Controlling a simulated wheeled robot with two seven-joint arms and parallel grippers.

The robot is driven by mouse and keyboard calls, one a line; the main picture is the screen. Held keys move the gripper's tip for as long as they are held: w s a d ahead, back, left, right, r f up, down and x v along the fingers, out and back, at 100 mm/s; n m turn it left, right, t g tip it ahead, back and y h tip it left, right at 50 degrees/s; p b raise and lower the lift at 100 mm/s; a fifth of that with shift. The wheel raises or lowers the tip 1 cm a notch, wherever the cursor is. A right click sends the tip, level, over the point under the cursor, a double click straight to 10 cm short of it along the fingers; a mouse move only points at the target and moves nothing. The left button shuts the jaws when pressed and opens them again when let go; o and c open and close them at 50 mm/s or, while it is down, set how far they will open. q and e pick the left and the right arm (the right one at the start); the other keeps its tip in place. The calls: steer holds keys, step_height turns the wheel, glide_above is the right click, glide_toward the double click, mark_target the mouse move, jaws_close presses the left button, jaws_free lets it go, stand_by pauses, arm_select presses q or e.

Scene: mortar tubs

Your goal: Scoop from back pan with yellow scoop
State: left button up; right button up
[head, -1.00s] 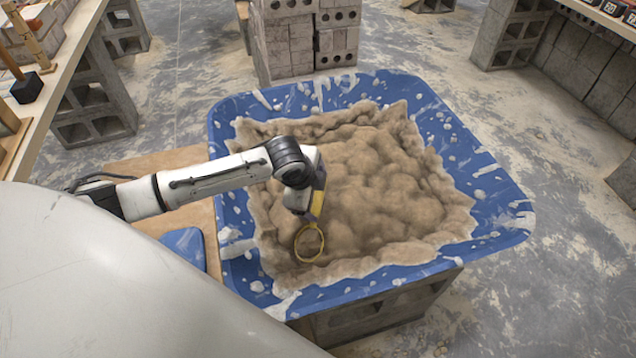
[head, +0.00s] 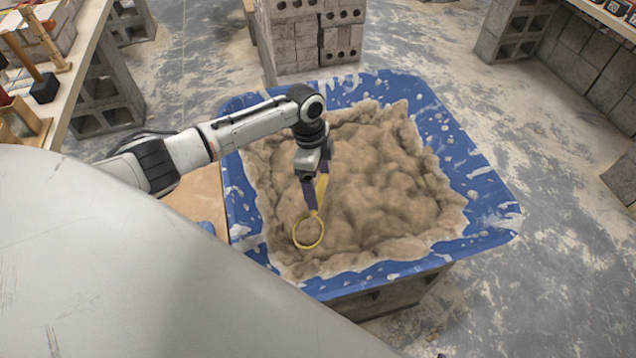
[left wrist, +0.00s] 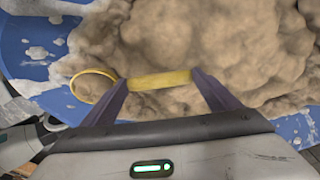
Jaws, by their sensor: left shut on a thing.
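A blue tub (head: 478,192) full of lumpy tan mortar (head: 385,185) stands in the middle of the head view. My left gripper (head: 317,190) is over the mortar's near left part, pointing down. It is shut on the handle of a yellow scoop (head: 309,247). The scoop's round end hangs below the fingers, over or at the mortar; I cannot tell if it touches or holds any. In the left wrist view the yellow handle lies across between the two dark fingers (left wrist: 158,80), with the scoop's ring (left wrist: 72,88) to the left. Only one tub is seen.
The tub rests on grey blocks (head: 375,300). A brown board (head: 203,198) lies left of it, with a blue thing partly hidden. A brick stack (head: 312,40) stands behind the tub. A bench (head: 75,65) with tools is at the left. Floor at the right is open.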

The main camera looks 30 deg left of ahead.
arm_select(q)
steer(key=shift+w+r+p, duration=0.2)
steer(key=shift+r+p, duration=0.45)
steer(key=shift+r, duration=0.55)
steer(key=r+p, duration=0.2)
steer(key=r, duration=0.1)
steer(key=shift+w+a+r+p, duration=0.1)
steer(key=shift+w+r+p, duration=0.1)
steer(key=shift+p, duration=0.1)
steer(key=shift+r+p, duration=0.45)
steer(key=shift+w+r+g, duration=0.1)
steer(key=shift+r+g, duration=0.2)
